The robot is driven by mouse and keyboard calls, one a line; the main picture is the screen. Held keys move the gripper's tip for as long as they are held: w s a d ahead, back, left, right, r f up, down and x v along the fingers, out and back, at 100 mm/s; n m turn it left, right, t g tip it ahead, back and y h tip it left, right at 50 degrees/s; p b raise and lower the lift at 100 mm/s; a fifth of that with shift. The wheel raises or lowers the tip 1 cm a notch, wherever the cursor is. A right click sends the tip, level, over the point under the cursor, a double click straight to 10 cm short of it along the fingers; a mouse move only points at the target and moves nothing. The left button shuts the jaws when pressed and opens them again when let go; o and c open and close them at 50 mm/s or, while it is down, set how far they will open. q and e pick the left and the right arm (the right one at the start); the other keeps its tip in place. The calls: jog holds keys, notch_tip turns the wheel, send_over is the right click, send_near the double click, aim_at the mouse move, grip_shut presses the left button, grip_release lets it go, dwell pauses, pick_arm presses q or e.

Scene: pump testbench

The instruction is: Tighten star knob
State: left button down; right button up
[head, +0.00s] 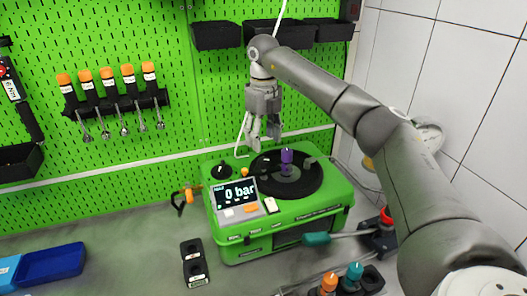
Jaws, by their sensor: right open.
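The green pump testbench (285,215) stands on the grey bench top. A purple knob (287,157) stands upright at the middle of its round black plate (312,181); I take it for the star knob, though its shape is too small to make out. My right gripper (263,140) points down, open and empty, above the back of the testbench, a little left of the purple knob and apart from it. A black knob (221,171) sits at the testbench's back left corner. A display (234,193) on the front left reads 0 bar. My left gripper is out of view.
Several orange-capped tools (105,90) hang on the green pegboard. Black bins (217,36) hang above. A blue tray (52,264) and a black holder (194,263) lie at left. Orange and teal-handled tools (328,282) stand in front right. The bench left of the testbench is mostly clear.

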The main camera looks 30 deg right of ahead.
aim_at(263, 159)
notch_tip(263, 159, up, 5)
jog(key=shift+r, duration=0.1)
dwell(0.7)
